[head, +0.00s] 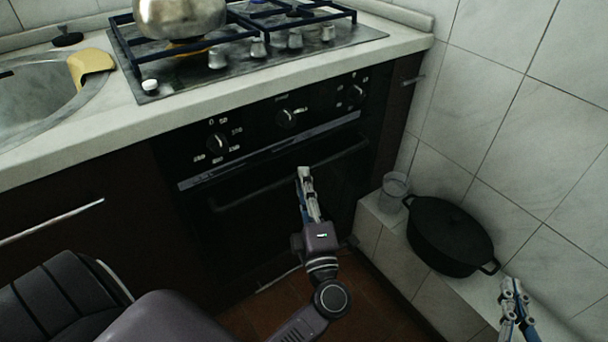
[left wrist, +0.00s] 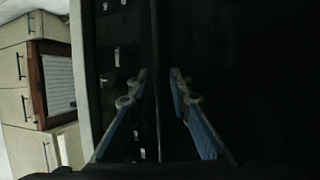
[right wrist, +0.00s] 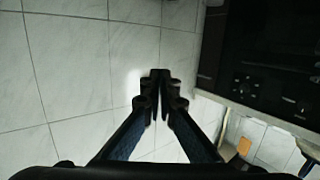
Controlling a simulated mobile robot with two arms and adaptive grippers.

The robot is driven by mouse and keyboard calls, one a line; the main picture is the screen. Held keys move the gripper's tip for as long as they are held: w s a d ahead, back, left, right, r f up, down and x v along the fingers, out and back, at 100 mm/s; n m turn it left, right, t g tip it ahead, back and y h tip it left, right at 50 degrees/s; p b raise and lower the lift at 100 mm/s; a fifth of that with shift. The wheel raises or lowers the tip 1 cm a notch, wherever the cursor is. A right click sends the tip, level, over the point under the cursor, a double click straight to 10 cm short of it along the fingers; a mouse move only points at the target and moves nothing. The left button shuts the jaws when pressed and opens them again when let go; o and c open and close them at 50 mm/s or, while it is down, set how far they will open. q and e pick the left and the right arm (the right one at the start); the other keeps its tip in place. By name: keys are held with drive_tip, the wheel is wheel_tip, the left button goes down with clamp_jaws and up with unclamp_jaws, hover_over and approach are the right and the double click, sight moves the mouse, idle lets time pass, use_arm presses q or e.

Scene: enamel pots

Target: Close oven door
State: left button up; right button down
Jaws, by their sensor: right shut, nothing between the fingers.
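The black oven door (head: 253,222) is below the control panel in the head view. It stands upright or nearly so; I cannot tell whether a narrow gap is left at its top. A bright strip (head: 270,150) runs between panel and door. My left gripper (head: 303,173) is in front of the upper door, with nothing visible in it; contact with the door cannot be told. Its fingers are apart in the left wrist view (left wrist: 160,76). My right gripper (head: 512,284) is shut and empty at lower right, away from the oven; it also shows in the right wrist view (right wrist: 160,77).
A black pot (head: 448,236) and a clear glass (head: 394,192) stand on the tiled ledge (head: 392,243) right of the oven. A metal pot (head: 180,17) is on the hob (head: 160,62) above. A yellow sponge (head: 92,64) lies by the sink (head: 38,95). The tiled wall bounds the right side.

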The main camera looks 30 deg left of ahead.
use_arm(q)
drive_tip(key=shift+x, duration=1.25)
drive_tip(key=shift+f, duration=0.1)
clamp_jaws()
